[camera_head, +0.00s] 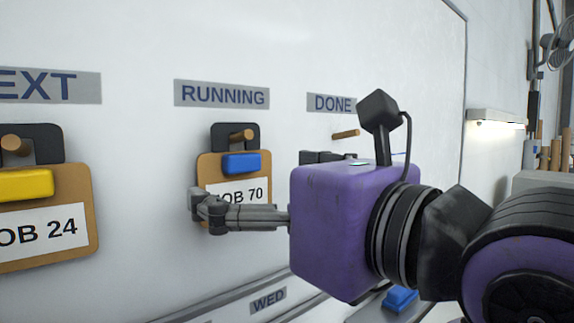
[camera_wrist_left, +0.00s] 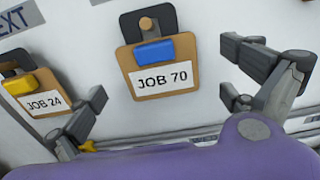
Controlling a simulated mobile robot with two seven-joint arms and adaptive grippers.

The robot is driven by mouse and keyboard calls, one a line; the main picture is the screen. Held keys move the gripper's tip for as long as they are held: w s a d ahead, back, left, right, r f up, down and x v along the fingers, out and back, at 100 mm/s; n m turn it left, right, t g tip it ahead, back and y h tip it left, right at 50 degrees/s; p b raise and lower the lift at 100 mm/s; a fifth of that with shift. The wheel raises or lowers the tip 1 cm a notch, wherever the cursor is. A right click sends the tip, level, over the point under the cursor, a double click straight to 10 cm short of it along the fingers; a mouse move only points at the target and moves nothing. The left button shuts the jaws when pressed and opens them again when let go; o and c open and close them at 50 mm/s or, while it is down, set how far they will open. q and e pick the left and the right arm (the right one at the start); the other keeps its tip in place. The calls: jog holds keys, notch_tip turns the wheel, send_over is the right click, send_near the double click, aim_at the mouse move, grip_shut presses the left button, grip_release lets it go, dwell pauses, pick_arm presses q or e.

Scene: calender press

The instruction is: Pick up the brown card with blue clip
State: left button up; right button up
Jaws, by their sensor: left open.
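The brown card with blue clip (camera_head: 236,190), labelled JOB 70, hangs on a wooden peg (camera_head: 242,135) under the RUNNING sign. Its blue clip (camera_head: 241,163) sits near the top. My left gripper (camera_head: 258,182) is open in front of the board, with a finger covering the card's lower part in the head view. In the left wrist view the whole card (camera_wrist_left: 163,78) shows between the spread fingers, which are not closed on it. My right gripper is in neither view.
A brown card with a yellow clip (camera_head: 84,205), labelled JOB 24, hangs at left. An empty-looking peg (camera_head: 345,134) is under the DONE sign (camera_head: 332,103). A WED label (camera_head: 268,301) is below. A blue item (camera_head: 400,299) lies lower right, partly hidden.

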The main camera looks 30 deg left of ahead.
aim_at(239, 179)
pick_arm(q)
jog(key=x, duration=0.4)
jog(key=shift+a+r+p, duration=0.1)
jog(key=shift+a+p, duration=0.15)
jog(key=shift+p, duration=0.15)
jog(key=shift+d, duration=0.1)
jog(key=shift+c, duration=0.5)
jog(key=shift+r, duration=0.1)
jog(key=c, duration=1)
